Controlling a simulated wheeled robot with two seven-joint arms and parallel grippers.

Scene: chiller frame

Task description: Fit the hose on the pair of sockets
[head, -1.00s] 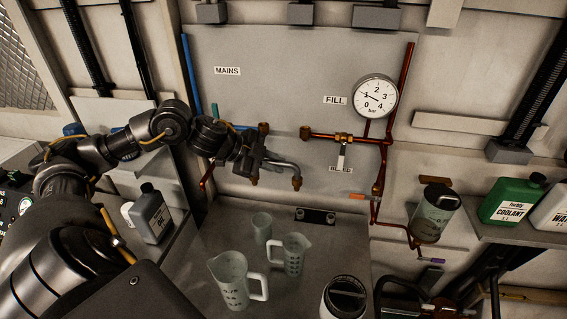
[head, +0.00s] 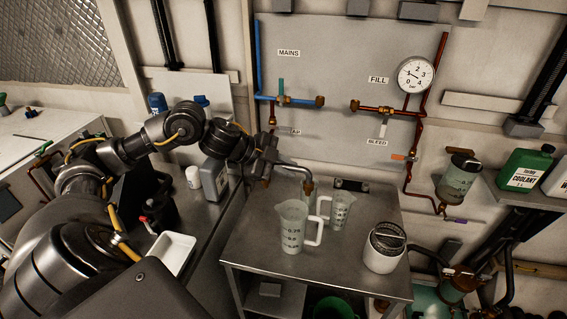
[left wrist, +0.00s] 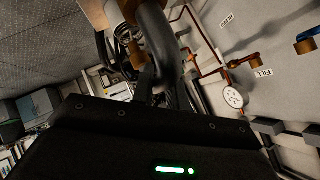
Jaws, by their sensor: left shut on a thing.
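My left gripper (head: 264,158) is shut on a dark, bent hose (head: 292,167), in front of and below the panel. One brass end (head: 308,186) of the hose points down above the jugs; the other end is partly hidden by the gripper. In the left wrist view the hose (left wrist: 154,38) curves up from the gripper. The brass mains socket (head: 320,101) ends the blue pipe; the brass fill socket (head: 355,105) ends the copper pipe. They face each other across a gap, apart from the hose. The fill socket (left wrist: 250,60) also shows in the left wrist view. My right gripper is out of view.
A gauge (head: 415,75) and a bleed valve (head: 383,129) sit on the copper pipes. A grey bottle (head: 214,180) stands to the left.

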